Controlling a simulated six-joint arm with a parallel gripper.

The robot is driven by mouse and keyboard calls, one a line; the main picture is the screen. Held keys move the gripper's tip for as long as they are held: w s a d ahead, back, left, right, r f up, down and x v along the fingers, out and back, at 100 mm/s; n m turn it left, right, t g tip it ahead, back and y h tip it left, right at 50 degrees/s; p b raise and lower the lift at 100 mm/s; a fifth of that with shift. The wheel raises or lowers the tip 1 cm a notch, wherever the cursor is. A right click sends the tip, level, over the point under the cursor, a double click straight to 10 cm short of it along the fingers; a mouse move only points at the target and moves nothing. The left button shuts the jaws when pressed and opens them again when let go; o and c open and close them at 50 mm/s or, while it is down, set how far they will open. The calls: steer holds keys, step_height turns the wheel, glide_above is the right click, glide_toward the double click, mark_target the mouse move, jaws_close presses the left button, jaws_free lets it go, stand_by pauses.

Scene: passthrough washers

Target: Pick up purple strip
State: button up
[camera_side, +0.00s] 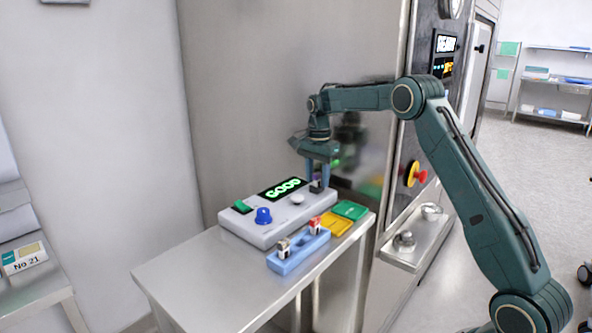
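My gripper (317,183) points down over the right end of the light grey control box. Its two fingers show a gap, with a small dark block (316,187) at their tips. I cannot tell whether they grip it. No strip clearly reads as purple at this size. A light blue holder (285,265) in front of the box carries a small dark-and-white piece (284,246) at its left and a red-and-white piece (315,225) farther right. Both stand upright, apart from my gripper.
The control box (243,228) has a green display (283,189), a blue knob (264,215), a green switch (242,206) and a pale round button (297,199). Yellow (337,223) and green (350,210) trays lie to its right. The steel table (190,275) is bare at front left.

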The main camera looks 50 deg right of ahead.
mark_target(317, 173)
steer(key=shift+c, duration=0.2)
stand_by(0.3)
jaws_close()
steer(key=shift+r, duration=4.95)
